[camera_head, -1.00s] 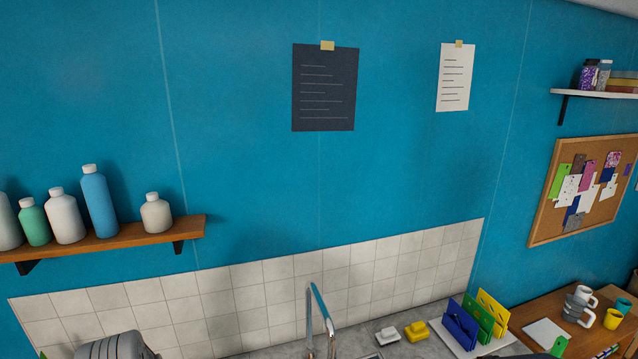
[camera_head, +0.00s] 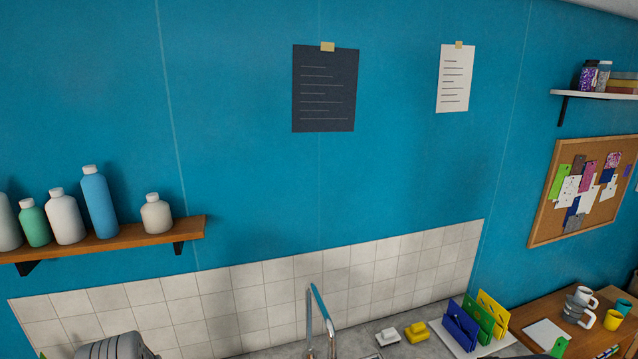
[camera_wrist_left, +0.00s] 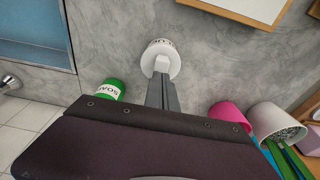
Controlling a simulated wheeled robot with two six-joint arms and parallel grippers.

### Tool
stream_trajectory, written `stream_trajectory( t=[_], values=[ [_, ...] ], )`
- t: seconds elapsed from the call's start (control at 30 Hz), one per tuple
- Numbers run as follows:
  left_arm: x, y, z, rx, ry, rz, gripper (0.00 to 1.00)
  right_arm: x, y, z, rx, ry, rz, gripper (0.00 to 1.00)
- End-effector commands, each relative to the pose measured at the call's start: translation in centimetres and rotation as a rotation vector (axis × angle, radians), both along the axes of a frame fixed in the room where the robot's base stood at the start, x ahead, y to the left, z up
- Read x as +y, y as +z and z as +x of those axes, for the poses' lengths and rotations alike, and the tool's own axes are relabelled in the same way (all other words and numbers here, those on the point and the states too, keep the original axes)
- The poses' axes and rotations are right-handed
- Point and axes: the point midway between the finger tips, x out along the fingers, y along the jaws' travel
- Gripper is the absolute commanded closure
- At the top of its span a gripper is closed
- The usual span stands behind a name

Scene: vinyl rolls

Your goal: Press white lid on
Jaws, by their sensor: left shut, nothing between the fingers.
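In the left wrist view, a round white container top or lid (camera_wrist_left: 173,68) stands just beyond my fingertips, with partly hidden lettering on its far side. My left gripper (camera_wrist_left: 161,72) is shut and empty. Its fingertips overlap the near middle of the white round thing in the picture. I cannot tell whether they touch it. The fingers cover part of it, so whether the lid sits level or pressed down is not clear. Neither gripper shows in the head view, and my right gripper is not in view.
A green pot marked SOAP (camera_wrist_left: 108,91) stands left of the white thing. A pink cup (camera_wrist_left: 230,114) and a pale cup with items inside (camera_wrist_left: 276,123) stand to the right. A blue-lined basin (camera_wrist_left: 38,35) is at upper left. The head view shows a tap (camera_head: 320,315).

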Motion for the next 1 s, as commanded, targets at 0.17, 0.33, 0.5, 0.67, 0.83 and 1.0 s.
stream_trajectory(
  t=[0.17,0.33,0.5,0.67,0.83,1.0],
  values=[
    [0.0,0.0,0.0,0.000,0.000,0.000,1.00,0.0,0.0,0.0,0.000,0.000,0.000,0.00],
    [0.0,0.0,0.0,0.000,0.000,0.000,1.00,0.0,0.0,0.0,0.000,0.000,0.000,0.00],
    [0.0,-0.1,0.0,0.000,0.000,0.000,1.00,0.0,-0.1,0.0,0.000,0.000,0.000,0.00],
    [0.0,-0.5,0.0,0.000,0.000,0.000,1.00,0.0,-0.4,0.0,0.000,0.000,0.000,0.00],
    [0.0,-0.9,0.0,0.000,0.000,0.000,1.00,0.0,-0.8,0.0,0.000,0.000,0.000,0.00],
    [0.0,-1.3,0.0,0.000,0.000,0.000,1.00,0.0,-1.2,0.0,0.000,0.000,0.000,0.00]
  ],
)
